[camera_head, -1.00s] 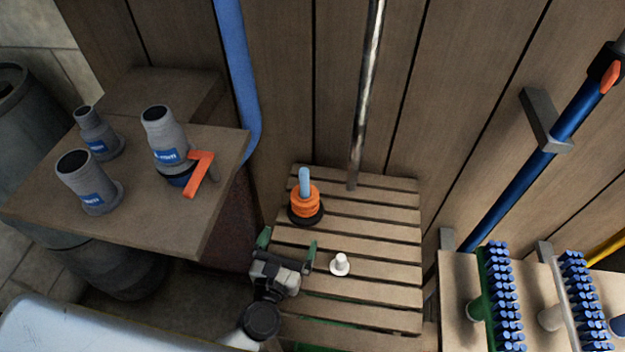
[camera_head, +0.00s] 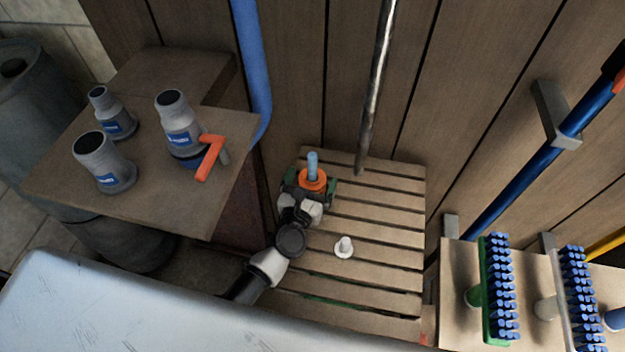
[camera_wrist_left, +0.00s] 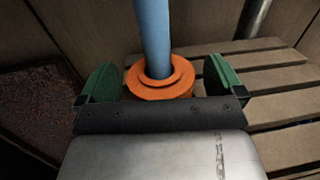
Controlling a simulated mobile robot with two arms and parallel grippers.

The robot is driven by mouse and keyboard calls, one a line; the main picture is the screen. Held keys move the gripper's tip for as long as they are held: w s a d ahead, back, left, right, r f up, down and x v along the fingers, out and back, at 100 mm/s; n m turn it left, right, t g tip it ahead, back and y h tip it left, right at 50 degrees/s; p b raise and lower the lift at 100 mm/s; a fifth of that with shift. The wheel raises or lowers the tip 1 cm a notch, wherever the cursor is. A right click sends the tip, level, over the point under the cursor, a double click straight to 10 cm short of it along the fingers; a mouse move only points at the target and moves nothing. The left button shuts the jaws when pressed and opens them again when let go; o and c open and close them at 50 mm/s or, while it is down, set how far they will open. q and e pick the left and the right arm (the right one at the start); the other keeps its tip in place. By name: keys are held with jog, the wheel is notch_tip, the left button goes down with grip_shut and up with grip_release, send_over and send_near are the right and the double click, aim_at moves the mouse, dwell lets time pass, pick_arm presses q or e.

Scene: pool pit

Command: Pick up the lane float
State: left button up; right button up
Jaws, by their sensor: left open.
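The lane float is an orange ring (camera_head: 313,181) around an upright blue peg (camera_head: 312,163), at the back left of the slatted wooden bench (camera_head: 385,222). In the left wrist view the orange float (camera_wrist_left: 160,83) sits low on the peg (camera_wrist_left: 153,35), between the two green fingers. My left gripper (camera_head: 310,188) is open, with one finger on either side of the float. The float's near lower part is hidden behind the gripper's body. My right gripper is out of view.
A small white peg on a round base (camera_head: 344,247) stands on the bench to the right of my arm. A wooden shelf (camera_head: 150,205) with grey fittings (camera_head: 103,163) is at left. Brushes (camera_head: 498,290) hang at right. A metal pole (camera_head: 376,85) stands behind the bench.

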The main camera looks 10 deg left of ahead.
pick_arm(q)
jog(key=shift+c, duration=0.3)
jog(key=c, duration=1)
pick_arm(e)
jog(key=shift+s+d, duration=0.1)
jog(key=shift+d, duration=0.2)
pick_arm(q)
jog(key=shift+o, duration=0.2)
notch_tip(320, 180, up, 18)
jog(key=p, duration=1.5)
jog(key=shift+p, duration=0.4)
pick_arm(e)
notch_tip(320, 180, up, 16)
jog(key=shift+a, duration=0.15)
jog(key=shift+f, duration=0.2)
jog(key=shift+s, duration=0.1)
